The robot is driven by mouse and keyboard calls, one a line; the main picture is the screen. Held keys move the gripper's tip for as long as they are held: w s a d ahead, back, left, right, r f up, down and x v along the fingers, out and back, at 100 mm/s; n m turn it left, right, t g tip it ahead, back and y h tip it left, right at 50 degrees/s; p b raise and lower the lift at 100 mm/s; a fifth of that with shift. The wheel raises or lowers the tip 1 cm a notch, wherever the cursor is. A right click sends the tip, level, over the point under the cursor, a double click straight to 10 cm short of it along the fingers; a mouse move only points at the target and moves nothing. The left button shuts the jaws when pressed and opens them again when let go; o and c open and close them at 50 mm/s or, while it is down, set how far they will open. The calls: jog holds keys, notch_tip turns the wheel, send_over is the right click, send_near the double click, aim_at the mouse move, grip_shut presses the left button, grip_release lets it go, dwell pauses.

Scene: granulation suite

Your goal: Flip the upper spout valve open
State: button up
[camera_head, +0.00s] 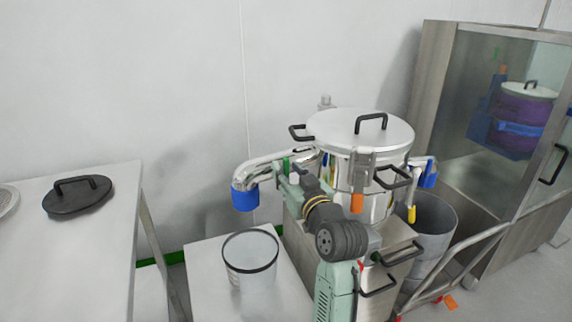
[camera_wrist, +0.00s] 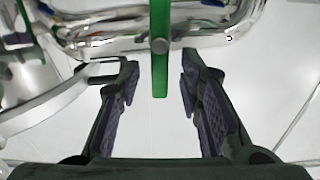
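The upper spout (camera_head: 262,167) is a shiny metal pipe with a blue end cap, reaching left from the lidded steel vessel (camera_head: 360,133). Its green valve lever (camera_wrist: 160,50) hangs down in front of the pipe in the wrist view, fixed by a round bolt. A bit of the green lever (camera_head: 286,165) shows beside my gripper (camera_head: 287,180) in the head view. My gripper (camera_wrist: 160,78) is open. The lever's lower end lies between its two fingertips in the picture, with gaps on both sides; I see no contact.
A white bucket (camera_head: 250,262) stands on a low table below the spout. A black lid (camera_head: 77,194) lies on the left table. A grey bin (camera_head: 432,228) and a cart rail are right of the vessel. A glass-fronted cabinet (camera_head: 520,95) stands at the right.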

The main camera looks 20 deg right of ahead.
jog(key=shift+w, duration=0.95)
jog(key=shift+c, duration=0.2)
grip_shut()
